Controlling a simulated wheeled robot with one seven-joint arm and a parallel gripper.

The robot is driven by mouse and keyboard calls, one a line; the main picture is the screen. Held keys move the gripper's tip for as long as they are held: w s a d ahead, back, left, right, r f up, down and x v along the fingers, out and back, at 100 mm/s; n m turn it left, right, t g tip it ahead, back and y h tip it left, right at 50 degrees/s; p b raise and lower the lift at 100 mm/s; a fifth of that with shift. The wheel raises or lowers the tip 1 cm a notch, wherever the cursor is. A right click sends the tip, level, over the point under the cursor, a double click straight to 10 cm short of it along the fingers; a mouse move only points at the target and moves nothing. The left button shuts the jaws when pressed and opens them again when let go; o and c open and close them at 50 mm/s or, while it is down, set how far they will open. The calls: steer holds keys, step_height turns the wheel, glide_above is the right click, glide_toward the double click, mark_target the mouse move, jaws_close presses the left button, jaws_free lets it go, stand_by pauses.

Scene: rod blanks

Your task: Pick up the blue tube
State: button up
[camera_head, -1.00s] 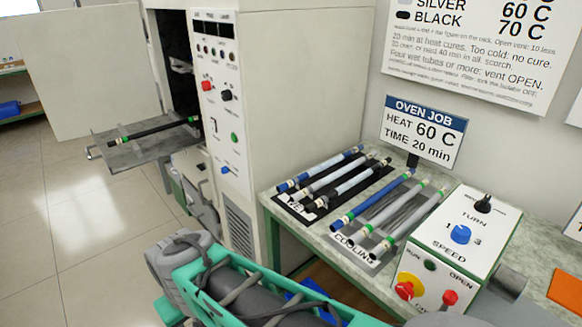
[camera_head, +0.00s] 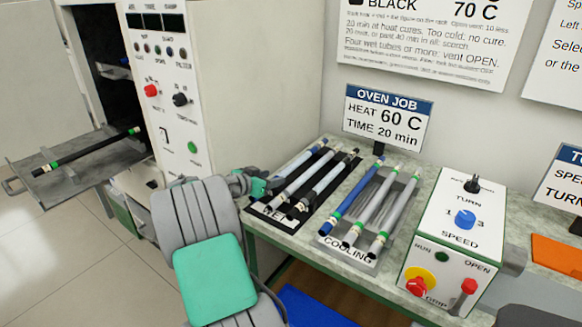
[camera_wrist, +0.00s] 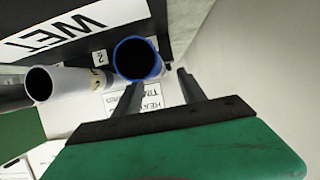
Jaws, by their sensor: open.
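On the WET rack (camera_head: 272,219), the leftmost tube (camera_head: 303,158) has blue ends and a pale middle. A second blue tube (camera_head: 352,196) lies leftmost on the COOLING rack (camera_head: 352,255). My gripper (camera_head: 262,187) is at the near end of the WET tubes, with its fingers partly hidden. In the wrist view my gripper (camera_wrist: 158,82) is open and empty. A tube with a blue rim (camera_wrist: 138,58) shows its open end just beyond the fingertips, nearer the left finger. Contact cannot be told. A pale tube (camera_wrist: 58,82) lies left of it.
A black tube (camera_head: 85,152) lies on the oven's pulled-out tray (camera_head: 60,185). Silver tubes (camera_head: 372,207) share the COOLING rack. A white control box (camera_head: 455,235) stands right of it. The OVEN JOB sign (camera_head: 388,117) stands behind the racks.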

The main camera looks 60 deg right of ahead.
mark_target(278, 176)
steer(key=x, duration=0.4)
steer(key=shift+s, duration=0.1)
steer(key=shift+c, duration=0.6)
steer(key=shift+a, duration=0.1)
jaws_close()
